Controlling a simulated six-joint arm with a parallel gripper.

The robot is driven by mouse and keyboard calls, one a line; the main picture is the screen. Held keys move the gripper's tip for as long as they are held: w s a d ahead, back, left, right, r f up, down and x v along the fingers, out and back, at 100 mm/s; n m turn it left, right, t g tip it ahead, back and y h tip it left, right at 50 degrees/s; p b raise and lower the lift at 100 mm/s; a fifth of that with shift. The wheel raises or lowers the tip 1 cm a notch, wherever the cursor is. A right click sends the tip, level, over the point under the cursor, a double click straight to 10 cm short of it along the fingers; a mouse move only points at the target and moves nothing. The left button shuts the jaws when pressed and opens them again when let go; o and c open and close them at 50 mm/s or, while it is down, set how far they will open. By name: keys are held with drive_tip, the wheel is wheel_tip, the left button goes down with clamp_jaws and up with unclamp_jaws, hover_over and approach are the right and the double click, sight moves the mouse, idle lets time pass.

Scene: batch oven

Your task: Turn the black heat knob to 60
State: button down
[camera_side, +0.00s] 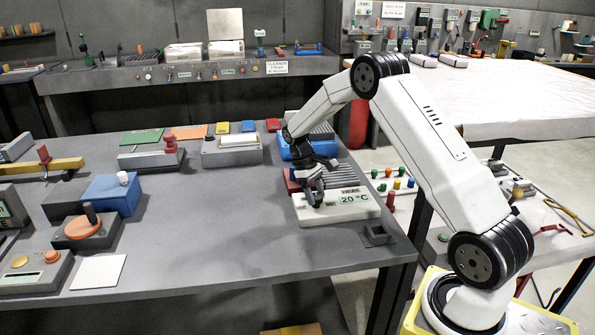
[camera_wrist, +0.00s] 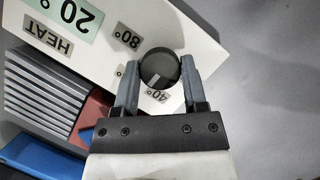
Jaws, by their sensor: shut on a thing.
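The black heat knob (camera_wrist: 160,66) is round and sits on a white panel (camera_wrist: 100,42) in the wrist view. A pale mark shows on the knob's lower left, near the 40° label (camera_wrist: 157,97). An 80° label (camera_wrist: 128,36) is at upper left; I see no 60 label. My gripper (camera_wrist: 158,72) is shut on the knob, one finger on each side. In the side view my gripper (camera_side: 314,194) reaches down onto the white heat unit (camera_side: 343,213), and the knob is mostly hidden. The unit's display (camera_side: 354,198) reads 20 °C under a HEAT label.
Grey ribbed and red parts (camera_wrist: 90,130) adjoin the panel, with a blue part (camera_wrist: 35,157) beyond. A small dark block (camera_side: 376,235) stands at the bench's right edge. The grey bench (camera_side: 220,240) left of the unit is clear.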

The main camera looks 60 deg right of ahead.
drive_tip(key=m+y, duration=0.1)
drive_tip(key=m, duration=0.1)
drive_tip(key=m+y, duration=0.1)
drive_tip(key=m, duration=0.2)
drive_tip(key=shift+d+t, duration=0.1)
drive_tip(key=shift+t, duration=0.2)
idle(0.4)
drive_tip(key=shift+c, duration=0.7)
unclamp_jaws()
drive_tip(key=shift+r, duration=0.1)
drive_tip(key=v, duration=0.7)
drive_tip(key=shift+r, duration=0.25)
